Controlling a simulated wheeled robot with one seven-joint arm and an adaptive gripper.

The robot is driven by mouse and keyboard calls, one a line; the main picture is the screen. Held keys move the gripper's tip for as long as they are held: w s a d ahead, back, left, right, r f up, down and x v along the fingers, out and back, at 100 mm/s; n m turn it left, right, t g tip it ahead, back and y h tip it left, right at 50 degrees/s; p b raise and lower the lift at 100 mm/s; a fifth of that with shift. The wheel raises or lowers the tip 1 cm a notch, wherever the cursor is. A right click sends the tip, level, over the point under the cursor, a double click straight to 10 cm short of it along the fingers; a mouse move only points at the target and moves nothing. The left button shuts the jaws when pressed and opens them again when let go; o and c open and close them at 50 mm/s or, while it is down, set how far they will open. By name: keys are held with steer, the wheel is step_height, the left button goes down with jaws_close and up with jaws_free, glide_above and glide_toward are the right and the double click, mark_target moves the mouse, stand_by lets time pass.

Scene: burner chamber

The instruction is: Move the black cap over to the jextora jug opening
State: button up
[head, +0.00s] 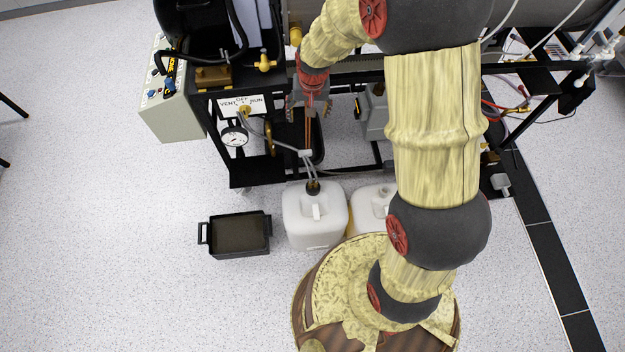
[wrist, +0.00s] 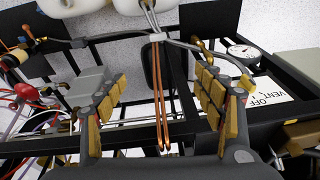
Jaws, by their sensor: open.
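The black cap (head: 313,187) sits at the opening of the left white jug (head: 303,232), with thin grey tubes running up from it. A second white jug (head: 367,211) stands to its right, partly hidden by my arm. I see no label telling which is the jextora jug. My gripper (head: 308,108) is over the black frame, beyond the jugs and above the cap in the head view. In the wrist view my gripper (wrist: 161,82) is open, with orange tubing (wrist: 161,95) showing between its fingers. The cap cannot be made out there; the jugs show only at the top edge.
A black tray (head: 238,254) lies on the floor left of the jugs. The black metal frame (head: 250,181), a pressure gauge (head: 234,136) and a grey control box (head: 172,126) stand around my gripper.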

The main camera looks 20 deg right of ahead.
step_height(320, 180, down, 19)
steer(key=w+m+g, duration=0.1)
steer(key=m+g+p, duration=0.1)
steer(key=p, duration=0.1)
glide_above(313, 188)
steer(key=f, duration=1.9)
steer(key=shift+w+f, duration=0.2)
steer(key=shift+f, duration=0.2)
step_height(313, 188, down, 8)
steer(key=b, duration=0.2)
steer(key=shift+r+b, duration=0.25)
steer(key=shift+b, duration=0.15)
steer(key=shift+c, duration=0.3)
jaws_close()
steer(key=shift+r+p, duration=0.3)
steer(key=shift+r, duration=0.35)
